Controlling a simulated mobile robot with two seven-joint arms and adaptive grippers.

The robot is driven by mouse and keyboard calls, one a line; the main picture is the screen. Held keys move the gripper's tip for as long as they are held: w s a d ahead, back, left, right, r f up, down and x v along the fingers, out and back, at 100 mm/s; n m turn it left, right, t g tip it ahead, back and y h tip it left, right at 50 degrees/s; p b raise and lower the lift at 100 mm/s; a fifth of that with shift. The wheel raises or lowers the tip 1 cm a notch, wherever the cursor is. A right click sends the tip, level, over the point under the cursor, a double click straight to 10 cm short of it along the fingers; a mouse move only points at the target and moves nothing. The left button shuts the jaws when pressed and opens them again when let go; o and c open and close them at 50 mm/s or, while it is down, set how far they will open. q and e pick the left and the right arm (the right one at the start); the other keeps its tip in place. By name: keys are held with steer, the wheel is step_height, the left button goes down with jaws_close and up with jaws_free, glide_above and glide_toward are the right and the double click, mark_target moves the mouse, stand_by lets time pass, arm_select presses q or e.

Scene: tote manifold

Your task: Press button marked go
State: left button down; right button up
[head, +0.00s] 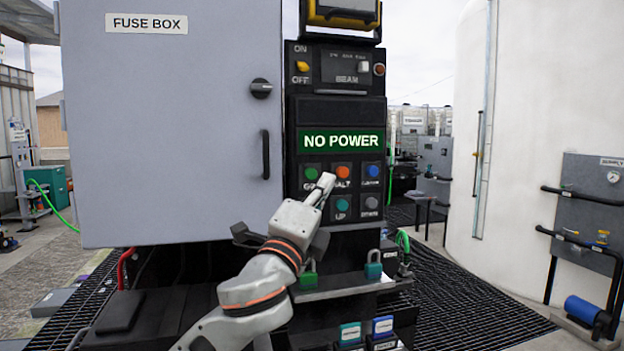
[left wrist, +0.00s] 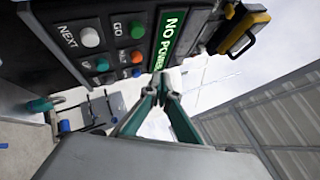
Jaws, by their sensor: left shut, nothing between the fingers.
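The green button marked GO (head: 310,174) is at the upper left of the button group on the black control panel (head: 330,108). In the left wrist view the same green GO button (left wrist: 137,30) shows uncovered. My left gripper (head: 327,178) is shut and empty, its fingertips in front of the panel between the GO button and the orange HALT button (head: 342,171). They partly cover the labels there. In the left wrist view the closed fingertips (left wrist: 168,78) appear apart from the green button. How far they are from the panel face, I cannot tell.
A blue button (head: 373,170), a teal UP button (head: 342,204) and a grey button (head: 371,203) sit close by. A NO POWER sign (head: 341,141) is above. The grey fuse box door (head: 180,140) stands to the left. A ledge with padlocks (head: 373,264) is below.

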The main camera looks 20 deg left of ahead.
mark_target(311, 174)
arm_select(q)
steer(key=w+a, duration=0.1)
steer(key=w, duration=0.1)
steer(key=w+a+b, duration=0.1)
steer(key=w+a, duration=0.2)
steer(key=shift+w+b, duration=0.3)
steer(key=shift+w, duration=0.05)
arm_select(e)
steer(key=shift+s+f, duration=0.2)
steer(key=shift+f, duration=1.05)
arm_select(q)
steer(key=shift+d, duration=0.1)
arm_select(e)
steer(key=shift+s+f, duration=0.1)
steer(key=shift+f, duration=0.05)
arm_select(q)
steer(key=shift+w, duration=0.1)
arm_select(e)
steer(key=shift+r, duration=0.2)
arm_select(q)
steer(key=shift+w+a, duration=0.25)
arm_select(e)
steer(key=shift+w+r, duration=0.2)
steer(key=shift+r, duration=0.15)
arm_select(q)
steer(key=shift+w+a, duration=0.1)
steer(key=shift+w, duration=0.05)
arm_select(e)
steer(key=shift+s+f, duration=0.1)
steer(key=shift+f, duration=0.1)
